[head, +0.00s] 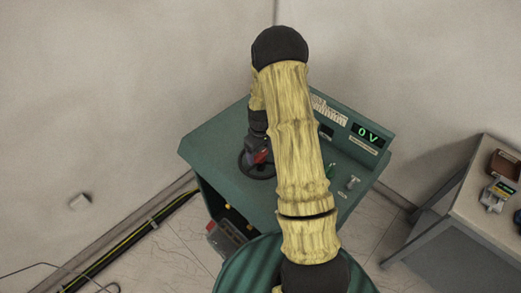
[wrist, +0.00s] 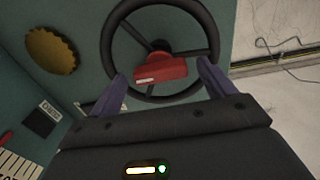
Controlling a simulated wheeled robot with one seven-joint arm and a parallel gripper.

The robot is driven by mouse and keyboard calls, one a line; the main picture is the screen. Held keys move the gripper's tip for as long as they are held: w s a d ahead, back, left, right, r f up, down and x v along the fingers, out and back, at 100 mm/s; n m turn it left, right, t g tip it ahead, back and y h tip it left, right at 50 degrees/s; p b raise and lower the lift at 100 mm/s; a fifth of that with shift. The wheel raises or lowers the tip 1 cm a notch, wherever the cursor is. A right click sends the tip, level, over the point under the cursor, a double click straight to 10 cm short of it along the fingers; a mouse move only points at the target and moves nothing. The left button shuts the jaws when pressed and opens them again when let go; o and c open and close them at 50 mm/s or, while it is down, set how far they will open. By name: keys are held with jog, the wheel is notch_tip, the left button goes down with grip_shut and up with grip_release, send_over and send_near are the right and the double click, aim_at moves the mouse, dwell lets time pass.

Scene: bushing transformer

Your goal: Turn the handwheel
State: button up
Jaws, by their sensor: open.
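The handwheel (head: 262,176) is a dark, spoked ring on the top of the green console. In the wrist view the handwheel (wrist: 159,46) fills the upper middle, with its hub and spokes in sight. A red block (wrist: 160,69) with a small pale label lies across the wheel just below the hub; I cannot tell whether it is fixed to it. My gripper (wrist: 163,82) is open, its two purple fingers apart on either side of the red block, over the wheel's near part. Contact with the rim cannot be told. In the head view my arm partly hides the wheel.
The green console (head: 215,140) has a display (head: 367,133) reading 0 V. A yellow-brown disc (wrist: 53,52) sits left of the wheel. A side table (head: 465,230) with small items stands at right. A yellow-striped cable (head: 130,243) runs along the floor at left.

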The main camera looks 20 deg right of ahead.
jog(key=c, duration=1.4)
